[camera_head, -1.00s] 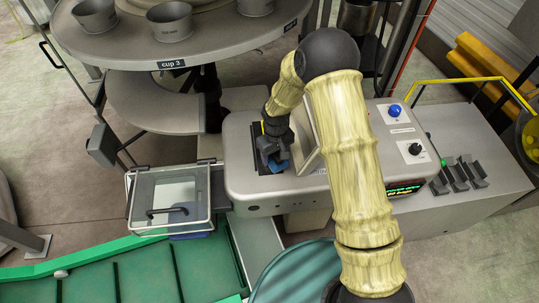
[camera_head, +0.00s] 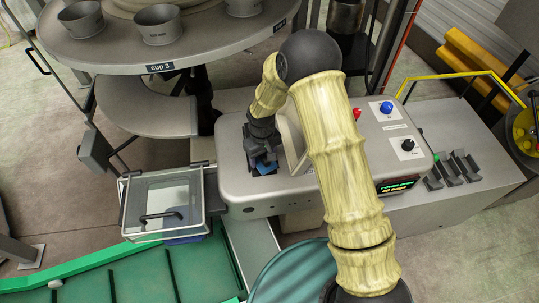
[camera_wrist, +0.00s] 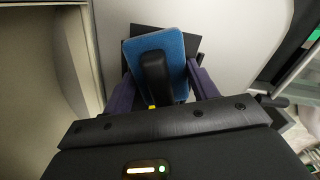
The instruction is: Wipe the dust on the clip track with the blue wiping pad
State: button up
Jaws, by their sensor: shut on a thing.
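The blue wiping pad (camera_wrist: 179,55) is in the wrist view, with its black handle (camera_wrist: 155,72) standing between my fingers. My gripper (camera_wrist: 160,84) is shut on this handle, with a purple finger on each side. In the head view my gripper (camera_head: 262,150) is low over the left part of the grey machine's top, and a bit of the blue pad (camera_head: 265,168) shows under it. A dark strip, which looks like the clip track (camera_head: 248,142), lies under and beside the gripper, mostly hidden. I cannot tell whether the pad touches it. No dust can be made out.
A raised panel stands just right of my gripper on the machine (camera_head: 235,188). Red and blue (camera_head: 386,107) buttons and a black knob are farther right. A lidded clear box (camera_head: 163,200) is to the left. A round table with cups (camera_head: 163,25) is behind.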

jog(key=shift+s+a, duration=0.2)
jog(key=shift+a, duration=0.35)
jog(key=shift+s+a, duration=0.2)
jog(key=shift+a, duration=0.35)
jog(key=shift+w, duration=0.15)
jog(key=shift+w+a+f, duration=0.1)
jog(key=shift+w+a, duration=0.05)
jog(key=shift+w, duration=0.5)
jog(key=shift+w+a, duration=0.1)
jog(key=shift+w, duration=0.5)
jog(key=shift+w+d, duration=0.25)
jog(key=shift+d, duration=0.75)
jog(key=shift+w+d, duration=0.25)
jog(key=shift+d, duration=0.75)
jog(key=shift+a, duration=0.15)
